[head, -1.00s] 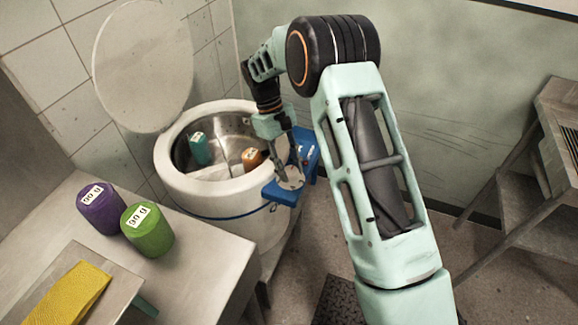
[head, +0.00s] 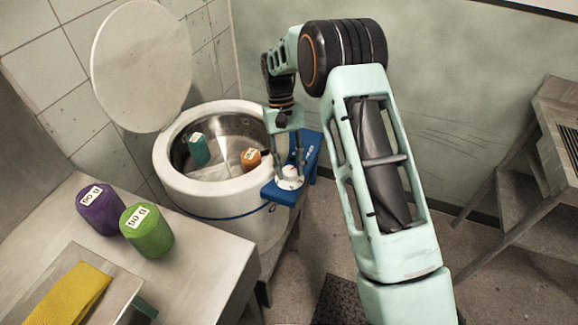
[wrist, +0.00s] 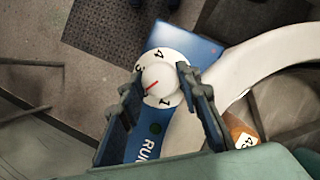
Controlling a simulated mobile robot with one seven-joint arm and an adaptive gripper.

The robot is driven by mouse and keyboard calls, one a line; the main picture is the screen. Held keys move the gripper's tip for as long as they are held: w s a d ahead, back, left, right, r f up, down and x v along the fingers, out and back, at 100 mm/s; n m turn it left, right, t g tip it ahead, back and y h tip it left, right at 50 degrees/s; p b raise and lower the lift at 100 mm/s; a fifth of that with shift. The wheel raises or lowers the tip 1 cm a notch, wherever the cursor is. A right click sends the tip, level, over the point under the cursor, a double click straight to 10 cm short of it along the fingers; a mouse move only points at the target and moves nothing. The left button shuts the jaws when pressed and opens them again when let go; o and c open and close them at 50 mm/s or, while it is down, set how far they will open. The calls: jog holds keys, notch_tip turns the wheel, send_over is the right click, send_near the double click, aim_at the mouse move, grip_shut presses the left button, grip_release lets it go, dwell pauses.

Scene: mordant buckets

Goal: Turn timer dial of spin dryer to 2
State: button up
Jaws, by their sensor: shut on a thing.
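The spin dryer (head: 180,190) is a white round drum with its lid up. A blue panel (head: 312,150) on its right side carries the white timer dial (head: 289,184). My gripper (head: 289,174) points down and is shut on the dial's knob. In the wrist view its fingers (wrist: 159,78) stand on either side of the knob of the dial (wrist: 161,58). The figures 4, 3 and 1 show there. The red pointer line points to the lower left, between 3 and 1; the figure there is hidden or unreadable, partly behind the left finger.
Inside the drum lie a teal container (head: 199,149) and an orange one (head: 251,159). A purple container (head: 100,212) and a green one (head: 147,232) stand on the table at left, near a yellow cloth (head: 68,298). A wooden rack (head: 530,205) stands at right.

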jog(key=o, duration=0.8)
jog(key=shift+o, duration=0.2)
jog(key=shift+r, duration=0.1)
jog(key=v, duration=1.1)
jog(key=shift+r, duration=0.4)
jog(key=shift+w, duration=0.15)
